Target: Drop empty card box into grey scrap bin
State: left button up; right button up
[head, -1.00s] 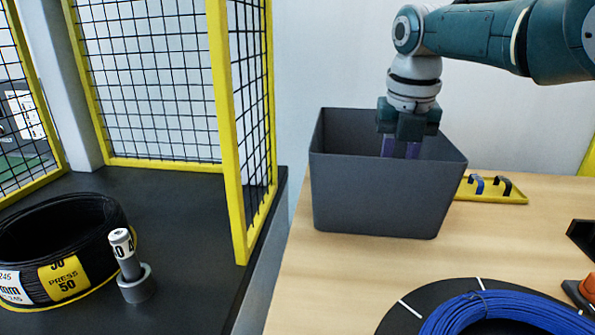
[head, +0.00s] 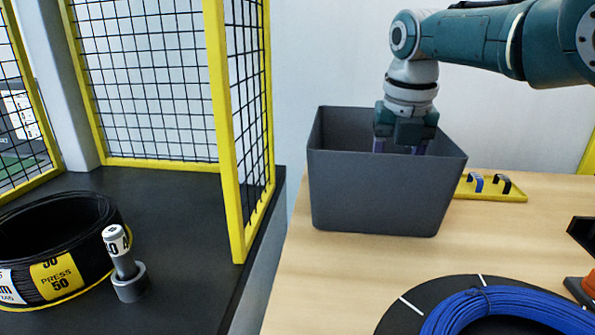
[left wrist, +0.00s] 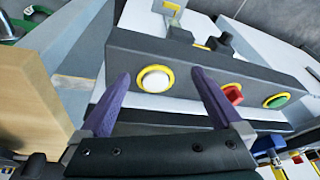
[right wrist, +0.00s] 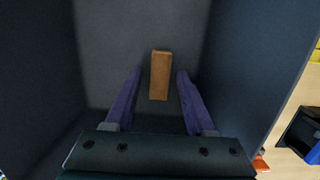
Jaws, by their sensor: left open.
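The grey scrap bin (head: 385,195) stands on the wooden table, upright and open at the top. My right gripper (head: 400,148) points down into its mouth, fingers partly hidden behind the front wall. In the right wrist view the small brown card box (right wrist: 160,75) lies inside the bin, beyond the spread, empty fingertips of my right gripper (right wrist: 160,73). The box appears to be on the bin floor, apart from both fingers. The head view does not show it. My left gripper (left wrist: 163,75) is open and empty, facing a panel with buttons.
A blue wire coil (head: 505,312) lies on a black disc at the front right. A yellow tray (head: 490,192) with small clips is right of the bin. A yellow-framed mesh guard (head: 232,130) stands left, by a black coil (head: 55,245). The panel has a white button (left wrist: 155,79).

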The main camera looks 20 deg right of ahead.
pick_arm(q)
jog(key=shift+r+p, duration=0.3)
jog(key=shift+r, duration=0.05)
pick_arm(e)
jog(key=shift+r, duration=0.35)
pick_arm(q)
notch_tip(320, 180, up, 4)
jog(key=p, duration=0.3)
jog(key=shift+f+p, duration=0.25)
jog(key=shift+p, duration=0.05)
pick_arm(e)
jog(key=r, duration=0.4)
jog(key=shift+s+r, duration=0.15)
jog(key=shift+s, duration=0.05)
pick_arm(q)
jog(key=shift+r+p, duration=0.8)
pick_arm(e)
notch_tip(320, 180, up, 8)
jog(key=s, duration=0.1)
jog(key=shift+a, duration=0.45)
jog(key=shift+s, duration=0.15)
